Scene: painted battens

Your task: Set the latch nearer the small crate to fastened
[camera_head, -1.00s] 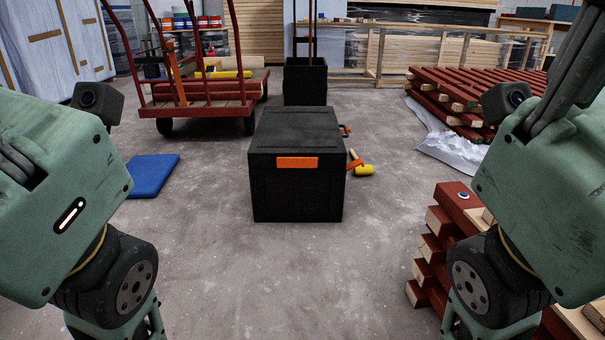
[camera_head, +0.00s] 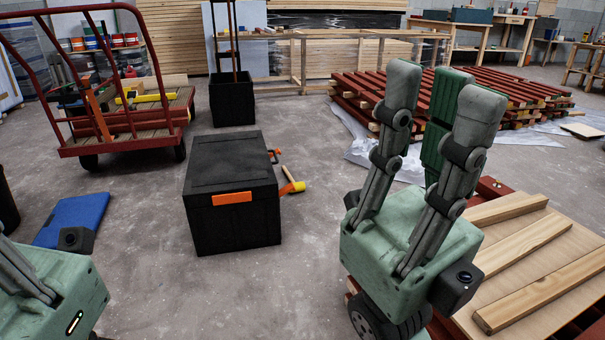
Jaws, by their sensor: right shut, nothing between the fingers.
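A black lidded chest (camera_head: 232,225) stands on the floor left of centre, with an orange plate (camera_head: 232,198) on its front. My left gripper is at the lower left, fingertips cut off.
Red battens (camera_head: 520,95) are stacked at the back right, pale boards (camera_head: 540,290) at the lower right. Floor between is clear.

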